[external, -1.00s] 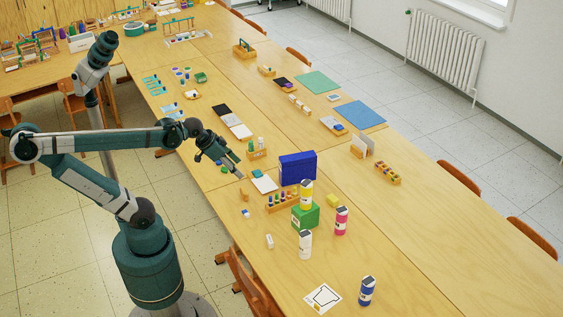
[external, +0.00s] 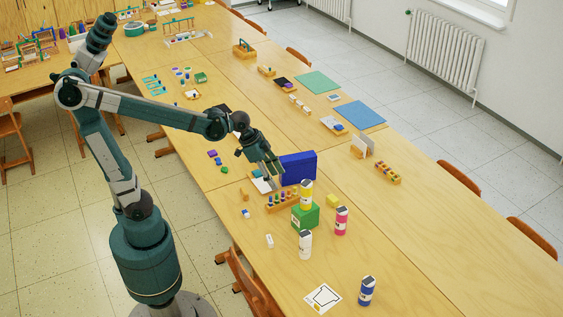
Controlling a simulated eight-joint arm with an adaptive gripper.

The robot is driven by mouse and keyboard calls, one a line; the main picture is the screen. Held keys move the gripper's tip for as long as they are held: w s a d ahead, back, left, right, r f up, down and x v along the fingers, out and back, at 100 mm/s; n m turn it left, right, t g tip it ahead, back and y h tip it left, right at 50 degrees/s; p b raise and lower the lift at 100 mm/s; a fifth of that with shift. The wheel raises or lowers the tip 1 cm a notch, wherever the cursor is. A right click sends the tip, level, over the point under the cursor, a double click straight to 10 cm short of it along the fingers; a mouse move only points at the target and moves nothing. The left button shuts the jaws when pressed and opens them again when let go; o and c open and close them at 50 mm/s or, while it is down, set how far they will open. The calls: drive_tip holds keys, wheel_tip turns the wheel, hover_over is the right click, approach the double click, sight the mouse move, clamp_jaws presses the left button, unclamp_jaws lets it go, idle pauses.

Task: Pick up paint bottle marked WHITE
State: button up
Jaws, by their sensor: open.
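The white paint bottle (external: 305,245) stands upright on the wooden table, in front of the green block (external: 306,216). Its label is too small to read. A yellow bottle (external: 306,194) stands on the green block. A pink bottle (external: 341,221) stands to the right, and a blue bottle (external: 367,291) stands nearer the front. My gripper (external: 275,183) is open and empty, pointing down, behind and to the left of the white bottle, by the blue box (external: 298,168) and above a rack of small pegs (external: 283,200). The gap between its fingers is hard to make out.
A white card with a black outline (external: 322,298) lies near the front edge. A small white block (external: 269,241) lies left of the white bottle. A yellow cube (external: 333,201) sits behind the pink bottle.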

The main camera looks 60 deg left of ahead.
sight(305, 232)
drive_tip(key=w+d+f+m+g+h+p, duration=0.1)
drive_tip(key=w+d+f+m+p, duration=0.15)
drive_tip(key=d, duration=0.65)
drive_tip(key=w+d+f+m+g+p, duration=0.1)
drive_tip(key=w+d+m+p, duration=0.15)
drive_tip(key=d, duration=0.55)
wheel_tip(305, 232, down, 13)
drive_tip(key=shift+s+d+f+b, duration=0.15)
drive_tip(key=shift+b, duration=0.35)
drive_tip(key=shift+f, duration=0.9)
drive_tip(key=shift+x, duration=1.3)
drive_tip(key=shift+f, duration=0.1)
drive_tip(key=shift+b+x, duration=0.9)
drive_tip(key=shift+x, duration=1.6)
drive_tip(key=shift+s+d, duration=0.1)
